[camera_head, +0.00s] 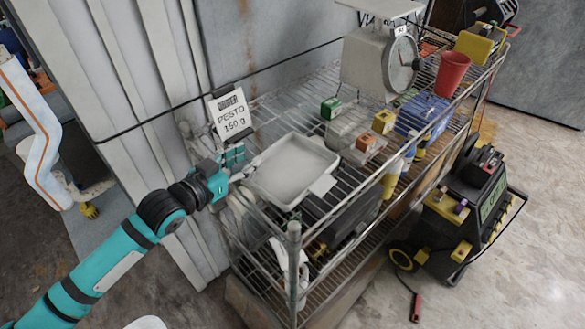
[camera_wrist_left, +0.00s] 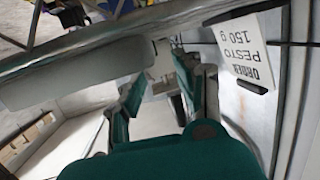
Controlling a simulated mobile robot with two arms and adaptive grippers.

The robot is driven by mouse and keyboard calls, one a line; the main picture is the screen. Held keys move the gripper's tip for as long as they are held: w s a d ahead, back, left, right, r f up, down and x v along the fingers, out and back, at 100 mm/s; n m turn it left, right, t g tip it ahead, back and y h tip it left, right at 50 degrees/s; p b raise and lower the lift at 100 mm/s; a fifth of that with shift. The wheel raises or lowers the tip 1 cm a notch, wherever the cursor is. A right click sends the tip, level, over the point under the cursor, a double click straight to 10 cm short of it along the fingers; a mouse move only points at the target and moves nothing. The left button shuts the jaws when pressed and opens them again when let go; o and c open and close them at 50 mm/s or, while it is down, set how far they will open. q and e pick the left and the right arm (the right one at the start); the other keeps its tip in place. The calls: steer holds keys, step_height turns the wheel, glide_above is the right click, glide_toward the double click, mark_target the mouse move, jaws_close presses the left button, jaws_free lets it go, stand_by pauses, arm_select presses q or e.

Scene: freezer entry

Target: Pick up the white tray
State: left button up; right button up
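The white tray (camera_head: 290,168) is shallow and rectangular, lying on the top wire shelf of the rack, with a flat tab at its right front corner. My left gripper (camera_head: 238,168) is at the tray's left edge, beside the order card. In the left wrist view its two teal fingers (camera_wrist_left: 162,95) stand apart, with a small pale piece visible between them. I cannot tell whether that piece belongs to the tray or whether the fingers touch it. My right gripper is not in view.
An order card (camera_head: 231,115) reading "PESTO 150 g" stands behind my gripper. A scale (camera_head: 378,62), a red cup (camera_head: 452,74) and small boxes share the shelf. A rack post (camera_head: 294,255) rises in front. A black machine (camera_head: 470,205) stands on the right floor.

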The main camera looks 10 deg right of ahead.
arm_select(q)
steer(key=w+d+f, duration=0.1)
steer(key=w+d+f+p, duration=0.1)
steer(key=w+d, duration=0.1)
steer(key=shift+w+d+f, duration=0.1)
steer(key=shift+d, duration=0.15)
steer(key=shift+c, duration=0.4)
jaws_close()
